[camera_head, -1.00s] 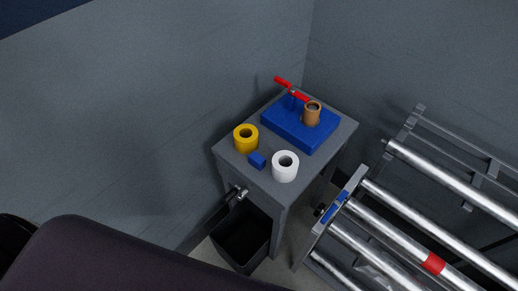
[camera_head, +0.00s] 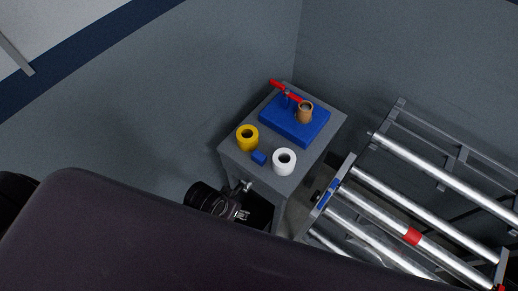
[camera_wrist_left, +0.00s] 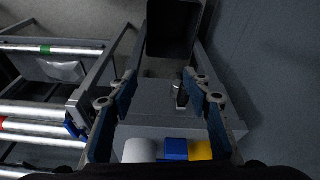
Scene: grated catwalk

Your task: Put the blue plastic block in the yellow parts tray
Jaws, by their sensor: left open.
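The small blue block (camera_head: 259,158) lies on top of a grey cabinet (camera_head: 238,160), between a yellow ring-shaped roll (camera_head: 247,144) and a white roll (camera_head: 284,168). In the left wrist view the blue block (camera_wrist_left: 176,149) is near the bottom, with the white roll (camera_wrist_left: 140,151) left of it and the yellow roll (camera_wrist_left: 201,150) right of it. My left gripper (camera_head: 241,214) is below the cabinet top, by its front side. It is open and empty in the wrist view (camera_wrist_left: 163,108). No yellow tray shows. My right gripper is not in view.
A blue slab (camera_head: 293,128) carries a brown cup-like piece (camera_head: 305,113) and a red-handled tool (camera_head: 286,92). A metal handle (camera_head: 246,186) sticks out of the cabinet's side. A black bin (camera_wrist_left: 173,30) stands nearby. A roller conveyor (camera_head: 410,237) is at right; walls close in behind.

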